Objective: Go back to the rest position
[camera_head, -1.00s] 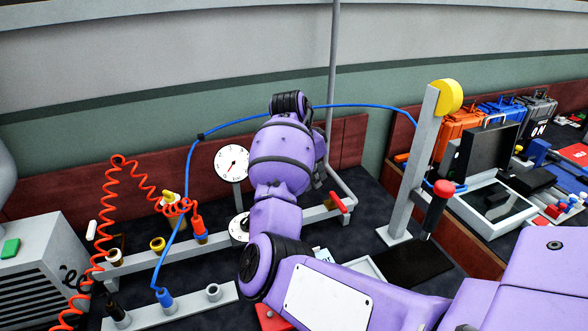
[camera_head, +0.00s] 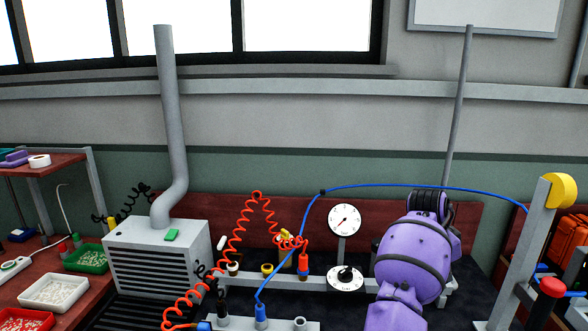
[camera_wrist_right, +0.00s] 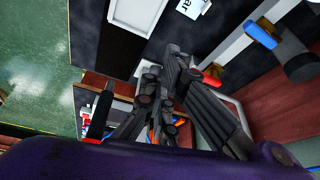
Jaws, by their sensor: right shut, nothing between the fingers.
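My right gripper (camera_wrist_right: 162,75) shows in the right wrist view, dark and jointed, with its fingers shut and nothing held between them. It is over the dark workbench top (camera_wrist_right: 100,40). In the head view my purple right arm stands at the lower right, in front of the pipe rig and right of the pressure gauge (camera_head: 345,219). The gripper itself is hidden in that view. My left arm and gripper are not in view.
A grey vented box (camera_head: 160,255) with a pipe stands left of the rig. A red coiled hose (camera_head: 236,245) and a blue hose (camera_head: 400,187) run close by my arm. A grey post with a yellow wheel (camera_head: 558,190) stands to the right.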

